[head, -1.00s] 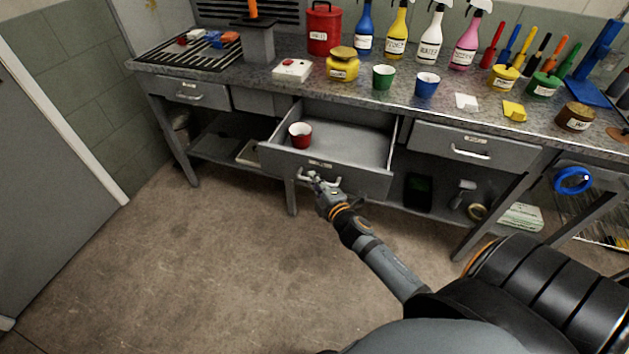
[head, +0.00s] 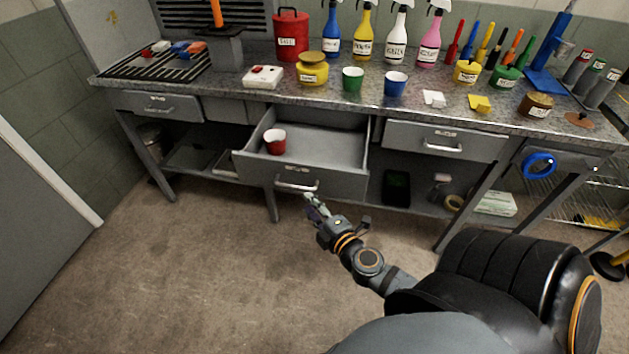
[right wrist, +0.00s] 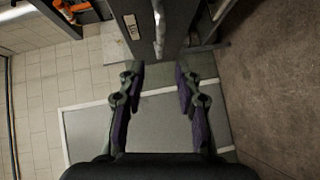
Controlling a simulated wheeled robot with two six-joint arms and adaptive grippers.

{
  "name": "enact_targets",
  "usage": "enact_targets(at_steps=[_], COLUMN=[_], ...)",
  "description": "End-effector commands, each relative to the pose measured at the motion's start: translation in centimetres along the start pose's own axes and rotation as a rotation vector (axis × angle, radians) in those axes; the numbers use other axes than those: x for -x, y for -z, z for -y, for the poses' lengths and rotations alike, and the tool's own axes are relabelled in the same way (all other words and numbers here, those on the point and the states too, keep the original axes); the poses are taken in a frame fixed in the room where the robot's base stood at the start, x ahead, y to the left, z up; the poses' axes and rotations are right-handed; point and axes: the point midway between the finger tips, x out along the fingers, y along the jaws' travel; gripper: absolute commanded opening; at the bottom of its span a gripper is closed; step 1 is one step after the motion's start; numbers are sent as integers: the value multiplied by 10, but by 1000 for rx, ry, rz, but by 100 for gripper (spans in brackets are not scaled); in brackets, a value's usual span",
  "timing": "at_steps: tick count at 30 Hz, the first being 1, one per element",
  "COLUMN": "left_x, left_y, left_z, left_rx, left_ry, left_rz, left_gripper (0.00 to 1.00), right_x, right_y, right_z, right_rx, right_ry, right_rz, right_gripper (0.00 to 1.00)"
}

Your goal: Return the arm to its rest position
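My right gripper (head: 318,204) is in front of and a little below the handle (head: 297,187) of the pulled-out middle drawer (head: 340,183), apart from it. In the right wrist view my right gripper (right wrist: 157,85) has its two fingers spread with nothing between them; the drawer handle (right wrist: 159,28) lies beyond the fingertips. A red cup (head: 275,141) stands inside the open drawer, at its left. My left gripper is not in view.
The workbench top (head: 330,105) holds a green cup (head: 352,79), a blue cup (head: 395,84), spray bottles and several containers. A right drawer (head: 445,140) is shut. The floor (head: 190,270) in front is clear. A grey door (head: 35,225) stands at the left.

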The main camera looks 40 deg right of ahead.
Motion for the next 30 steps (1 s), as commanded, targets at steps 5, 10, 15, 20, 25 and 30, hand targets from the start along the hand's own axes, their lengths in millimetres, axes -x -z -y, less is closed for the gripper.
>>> enact_targets(at_steps=[5, 10, 15, 20, 25, 30], left_x=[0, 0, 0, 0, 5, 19], left_y=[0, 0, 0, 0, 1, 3], left_z=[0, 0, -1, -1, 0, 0], left_rx=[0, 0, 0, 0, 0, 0], left_ry=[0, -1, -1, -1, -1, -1], left_rz=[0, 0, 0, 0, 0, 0], left_gripper=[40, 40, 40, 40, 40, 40], right_x=[16, 17, 16, 16, 13, 22], right_y=[0, 0, 0, 0, -19, -82], right_z=[0, 0, 0, 0, 30, 145], right_rx=[0, -2, -2, -2, -46, -242], right_ry=[1, -1, -1, -1, 64, 294], right_rz=[0, 0, 0, 0, 48, 237], right_gripper=[34, 34, 34, 34, 34, 34])
